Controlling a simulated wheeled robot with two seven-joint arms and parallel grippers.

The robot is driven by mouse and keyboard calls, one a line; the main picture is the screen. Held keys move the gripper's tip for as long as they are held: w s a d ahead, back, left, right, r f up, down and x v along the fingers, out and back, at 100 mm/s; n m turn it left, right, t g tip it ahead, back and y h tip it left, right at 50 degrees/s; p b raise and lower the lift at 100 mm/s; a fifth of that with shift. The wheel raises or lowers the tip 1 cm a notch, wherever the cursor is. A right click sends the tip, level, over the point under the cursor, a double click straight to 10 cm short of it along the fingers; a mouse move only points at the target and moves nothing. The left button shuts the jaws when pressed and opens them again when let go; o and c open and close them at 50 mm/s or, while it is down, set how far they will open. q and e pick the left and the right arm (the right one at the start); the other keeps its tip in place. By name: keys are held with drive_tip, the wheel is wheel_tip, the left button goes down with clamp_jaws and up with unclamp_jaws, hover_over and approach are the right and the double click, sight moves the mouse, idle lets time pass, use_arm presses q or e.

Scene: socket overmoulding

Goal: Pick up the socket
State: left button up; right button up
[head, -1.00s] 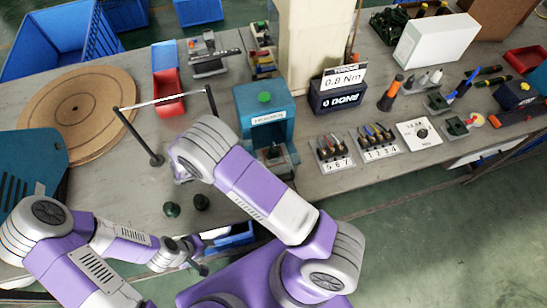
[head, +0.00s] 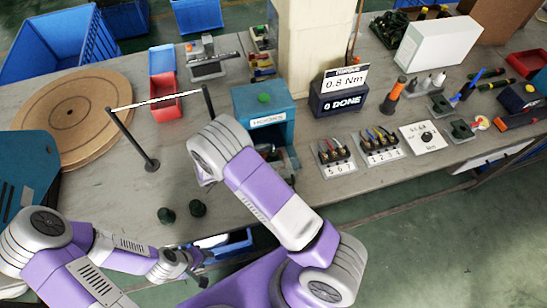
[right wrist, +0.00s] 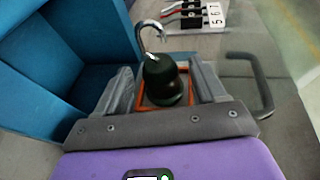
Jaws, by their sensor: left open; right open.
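In the right wrist view a dark green socket (right wrist: 165,82) with a curved metal hook at its top stands within an orange-edged square. My right gripper (right wrist: 162,86) is open, with one finger on each side of the socket; contact cannot be told. In the head view the right gripper's fingers are hidden behind my own arm, near the blue box labelled HOOKS (head: 262,110). Two other dark green socket-like pieces (head: 197,208) lie on the table's front part. My left gripper (head: 196,268) is open and low, by the table's front edge.
A round wooden disc (head: 75,112) lies further left. A blue bin (head: 232,246) is below the front edge. The black 0.8 Nm display box (head: 338,100) stands right, with tool trays (head: 336,155) before it.

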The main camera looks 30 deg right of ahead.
drive_tip(key=shift+a+r, duration=0.1)
drive_tip(key=c, duration=1.2)
